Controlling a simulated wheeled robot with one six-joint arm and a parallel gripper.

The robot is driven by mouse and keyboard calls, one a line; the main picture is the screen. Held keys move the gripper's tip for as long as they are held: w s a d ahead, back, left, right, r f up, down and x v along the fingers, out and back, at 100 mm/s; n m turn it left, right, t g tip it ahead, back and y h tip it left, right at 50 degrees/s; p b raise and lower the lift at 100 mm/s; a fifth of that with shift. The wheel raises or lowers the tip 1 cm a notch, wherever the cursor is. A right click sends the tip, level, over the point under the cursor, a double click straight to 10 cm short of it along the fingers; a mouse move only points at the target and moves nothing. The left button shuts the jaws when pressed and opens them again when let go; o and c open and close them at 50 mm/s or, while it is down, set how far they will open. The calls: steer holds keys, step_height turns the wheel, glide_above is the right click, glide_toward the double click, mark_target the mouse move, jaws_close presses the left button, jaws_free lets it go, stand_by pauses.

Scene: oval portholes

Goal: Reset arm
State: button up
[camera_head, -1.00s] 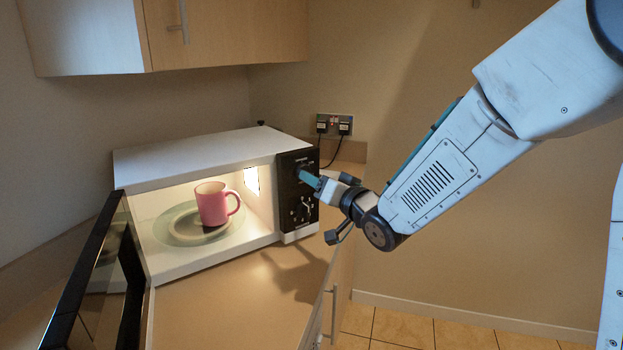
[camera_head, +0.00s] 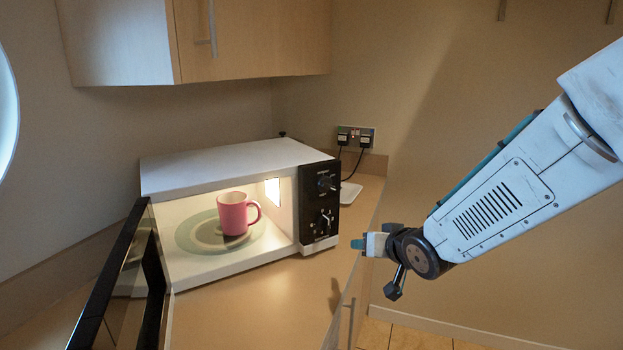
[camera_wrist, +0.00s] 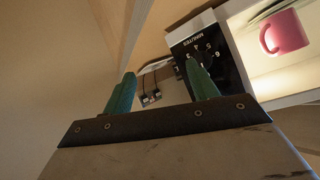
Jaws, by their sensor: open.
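My gripper (camera_head: 358,244) is open and empty, a little to the right of the microwave and apart from it. In the wrist view its two green fingers (camera_wrist: 160,92) stand apart with nothing between them. The white microwave (camera_head: 225,165) stands on the counter with its door (camera_head: 128,290) open and its inside lit. A pink mug (camera_head: 233,213) stands upright inside on the turntable plate (camera_head: 195,240). The mug also shows in the wrist view (camera_wrist: 285,32). The black control panel (camera_head: 318,205) with its knobs is on the microwave's right side.
The wooden counter (camera_head: 260,295) is bare in front of the microwave. A wall socket (camera_head: 356,137) with two plugs is behind it, and a small white item (camera_head: 350,193) lies at its right. A wall cupboard (camera_head: 250,40) hangs above. The right side is open floor and wall.

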steer(key=s+d+g+h, duration=0.5)
steer(key=s+d, duration=0.4)
steer(key=s, duration=0.5)
steer(key=s+d+r+g, duration=0.1)
steer(key=s+r+g, duration=0.1)
steer(key=s, duration=0.7)
steer(key=s+d+r+g+y, duration=0.1)
steer(key=s+r, duration=0.4)
steer(key=s, duration=0.5)
steer(key=shift+d+r+m+g, duration=0.25)
steer(key=shift+r+m+g, duration=0.05)
steer(key=shift+g, duration=0.5)
